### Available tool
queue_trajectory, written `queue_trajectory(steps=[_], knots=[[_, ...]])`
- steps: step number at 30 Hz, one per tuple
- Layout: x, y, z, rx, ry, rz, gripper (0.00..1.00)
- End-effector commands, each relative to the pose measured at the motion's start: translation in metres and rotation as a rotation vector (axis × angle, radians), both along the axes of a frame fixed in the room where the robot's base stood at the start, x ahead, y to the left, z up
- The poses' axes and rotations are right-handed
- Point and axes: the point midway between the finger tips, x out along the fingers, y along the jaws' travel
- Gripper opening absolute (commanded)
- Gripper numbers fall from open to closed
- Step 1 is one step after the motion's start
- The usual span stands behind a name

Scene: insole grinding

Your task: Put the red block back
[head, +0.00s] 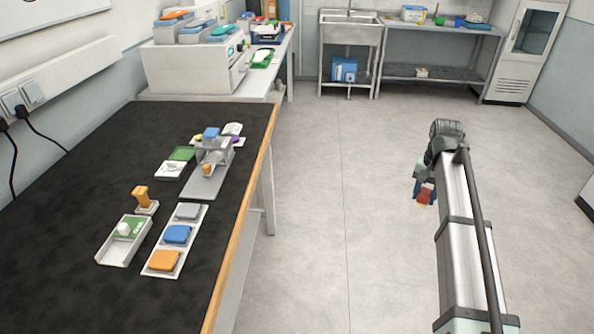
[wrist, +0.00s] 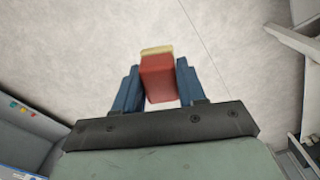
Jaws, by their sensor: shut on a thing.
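The red block (wrist: 158,80) is between the two blue fingers of my gripper (wrist: 160,88) in the wrist view. It has a pale yellowish layer on its far end. My gripper is shut on it and holds it up over bare floor. In the head view my gripper (head: 424,190) is to the right of the black table, well apart from it, and the red block (head: 425,195) shows small below my wrist. On the table a white tray (head: 154,264) holds a grey block (head: 187,212), a blue block (head: 177,234) and an orange block (head: 164,260) in a row.
The black table (head: 70,200) has an orange front edge. A grey machine (head: 213,150), an orange-handled stamp (head: 142,196) and an open tray with a green pad (head: 127,230) stand on it. A sink (head: 350,30) and steel shelf (head: 430,72) are at the back. The floor between is clear.

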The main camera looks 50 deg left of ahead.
Motion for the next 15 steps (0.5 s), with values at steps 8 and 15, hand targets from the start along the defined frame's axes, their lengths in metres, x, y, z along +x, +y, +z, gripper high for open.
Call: queue_trajectory(steps=[8, 15], knots=[[-0.039, 0.106, 0.014, 0.000, 0.000, 0.071, 0.12], [-0.087, 0.192, 0.025, 0.000, 0.001, 0.129, 0.12]])
